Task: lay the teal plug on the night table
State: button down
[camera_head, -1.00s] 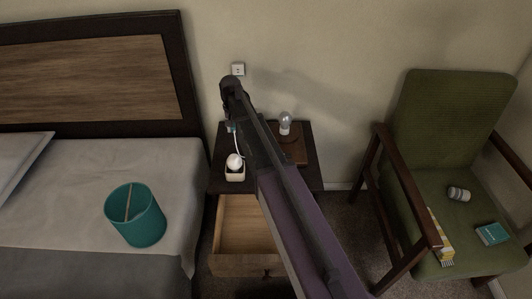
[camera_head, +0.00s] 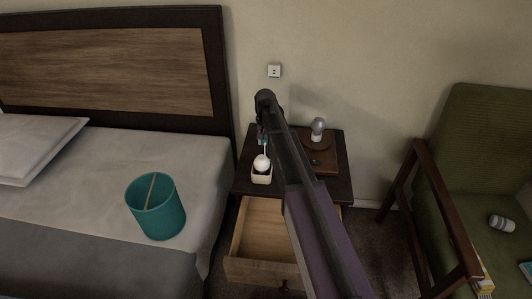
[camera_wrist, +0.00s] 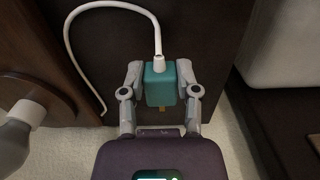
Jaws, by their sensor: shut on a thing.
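The teal plug (camera_wrist: 160,88) is gripped between the two fingers of my gripper (camera_wrist: 160,76) in the wrist view. A white cord (camera_wrist: 108,7) comes out of its end and loops over to the left. In the head view my gripper (camera_head: 262,136) is over the back left part of the dark night table (camera_head: 343,185), and my arm hides much of the tabletop. Only a small teal bit of the plug shows there. I cannot tell whether the plug touches the tabletop.
A white ball in a cream holder (camera_head: 262,178) stands at the table's front left. A bulb lamp (camera_head: 318,127) stands on a brown board at the right. The drawer (camera_head: 262,235) below is open. The bed with a teal bin (camera_head: 158,212) is left, a green armchair (camera_head: 490,140) right.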

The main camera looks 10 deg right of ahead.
aim_at(265, 145)
jog(key=shift+f, duration=0.25)
jog(key=shift+f+b, duration=1.8)
jog(key=shift+b, duration=0.1)
jog(key=shift+f, duration=0.15)
jog(key=shift+c, duration=1.7)
grip_release()
notch_tip(265, 145, up, 12)
jog(key=p, duration=1.2)
jog(key=shift+w+r, duration=0.15)
jog(key=shift+r, duration=0.05)
